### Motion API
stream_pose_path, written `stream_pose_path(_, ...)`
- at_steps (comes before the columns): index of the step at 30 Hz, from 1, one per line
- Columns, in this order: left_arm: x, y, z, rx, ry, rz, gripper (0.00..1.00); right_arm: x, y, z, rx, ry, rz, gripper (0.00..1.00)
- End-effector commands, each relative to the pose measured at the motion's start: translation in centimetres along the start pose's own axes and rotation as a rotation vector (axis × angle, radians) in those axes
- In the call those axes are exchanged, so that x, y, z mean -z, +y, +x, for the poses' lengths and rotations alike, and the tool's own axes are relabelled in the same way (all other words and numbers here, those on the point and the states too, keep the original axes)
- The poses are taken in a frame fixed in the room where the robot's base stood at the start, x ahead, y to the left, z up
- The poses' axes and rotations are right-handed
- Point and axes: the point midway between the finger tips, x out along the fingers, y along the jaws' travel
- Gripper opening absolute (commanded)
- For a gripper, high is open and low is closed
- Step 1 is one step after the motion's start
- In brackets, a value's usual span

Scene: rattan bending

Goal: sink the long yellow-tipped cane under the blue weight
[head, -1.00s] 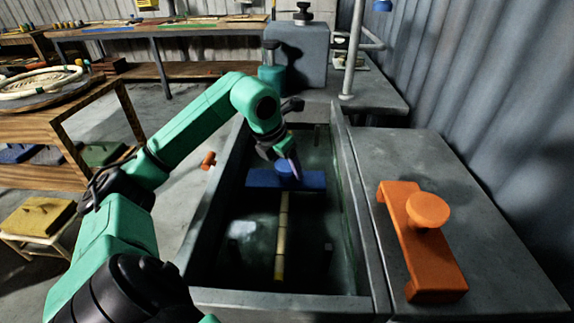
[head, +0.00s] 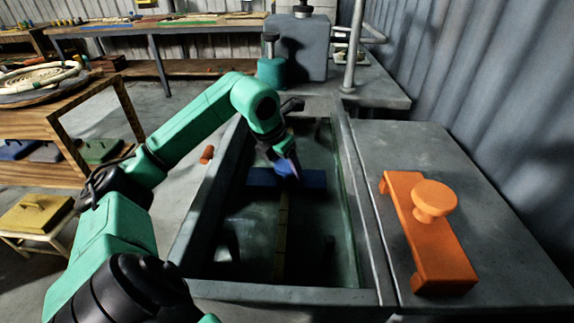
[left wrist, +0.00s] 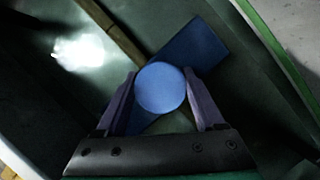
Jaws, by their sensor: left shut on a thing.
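The blue weight (head: 262,177) is a flat bar with a round knob, inside the grey trough of water (head: 185,262). My left gripper (head: 287,168) is shut on its knob; the left wrist view shows the fingers on both sides of the knob (left wrist: 161,89). The long cane (head: 281,230) runs lengthwise in the trough, and the blue weight lies across it. The cane also shows in the left wrist view (left wrist: 112,32). Its yellow tip cannot be made out. The far part of the cane is hidden by the weight and my gripper. My right gripper is out of view.
An orange weight with a knob (head: 428,235) rests on the grey bench (head: 480,200) right of the trough. A grey box (head: 300,48) and a metal post (head: 354,45) stand behind. A wooden shelf (head: 30,120) and a small stool (head: 38,215) are at left.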

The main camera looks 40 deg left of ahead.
Motion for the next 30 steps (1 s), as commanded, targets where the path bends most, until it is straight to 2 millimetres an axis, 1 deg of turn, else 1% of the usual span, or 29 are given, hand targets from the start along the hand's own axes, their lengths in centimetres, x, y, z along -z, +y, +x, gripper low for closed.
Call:
stream_pose_path(6,0.0,0.0,0.2,0.000,-0.004,0.000,0.00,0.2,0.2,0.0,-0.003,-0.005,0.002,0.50)
stream_pose_path(11,0.0,0.0,0.2,0.000,-0.004,0.000,0.00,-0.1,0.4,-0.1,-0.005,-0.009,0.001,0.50)
stream_pose_path(12,0.0,0.0,0.1,0.000,-0.004,0.000,0.86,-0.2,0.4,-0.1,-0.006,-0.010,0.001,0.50)
stream_pose_path(13,0.0,0.0,0.2,0.000,-0.003,0.000,0.97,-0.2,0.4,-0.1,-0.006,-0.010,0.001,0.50)
stream_pose_path(14,0.0,0.0,0.2,0.000,-0.003,0.000,1.00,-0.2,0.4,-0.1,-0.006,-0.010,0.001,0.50)
stream_pose_path(22,0.2,0.0,0.4,0.000,0.003,0.000,1.00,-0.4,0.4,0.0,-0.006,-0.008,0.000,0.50)
stream_pose_path(24,0.2,0.0,0.3,0.000,0.002,0.000,1.00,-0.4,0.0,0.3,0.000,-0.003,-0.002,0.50)
stream_pose_path(26,0.1,0.1,-1.0,-0.004,-0.001,0.000,1.00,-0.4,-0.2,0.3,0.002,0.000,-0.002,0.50)
stream_pose_path(29,0.0,0.1,-3.8,-0.006,-0.003,0.000,1.00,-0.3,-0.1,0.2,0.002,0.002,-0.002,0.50)
stream_pose_path(30,0.0,0.1,-5.1,-0.005,-0.005,0.000,1.00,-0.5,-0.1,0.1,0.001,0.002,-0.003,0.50)
